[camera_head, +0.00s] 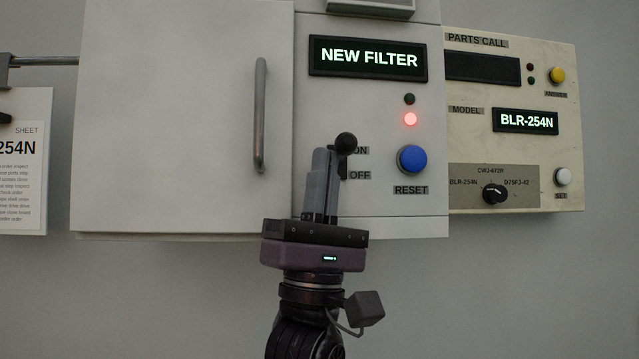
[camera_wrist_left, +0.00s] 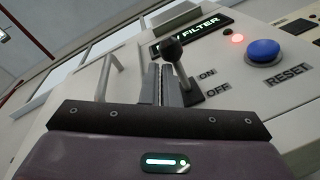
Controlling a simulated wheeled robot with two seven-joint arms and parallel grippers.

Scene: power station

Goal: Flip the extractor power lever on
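The power lever (camera_head: 346,143) has a round black knob on a short stem, on the front of the white cabinet. In the head view its knob is level with the ON label, and its stem is partly hidden by my gripper. In the left wrist view the lever (camera_wrist_left: 172,50) shows whole, rising from a dark base beside the ON and OFF labels. My left gripper (camera_head: 323,152) has its grey fingers together, just left of the lever. They also show in the left wrist view (camera_wrist_left: 162,68), with nothing seen between them. I cannot tell whether they touch the lever. My right gripper is out of view.
A blue RESET button (camera_head: 412,159) is right of the lever, below a lit red lamp (camera_head: 410,119) and a NEW FILTER display (camera_head: 368,59). A vertical door handle (camera_head: 260,115) juts out on the left. A beige parts panel (camera_head: 570,130) stands at the right.

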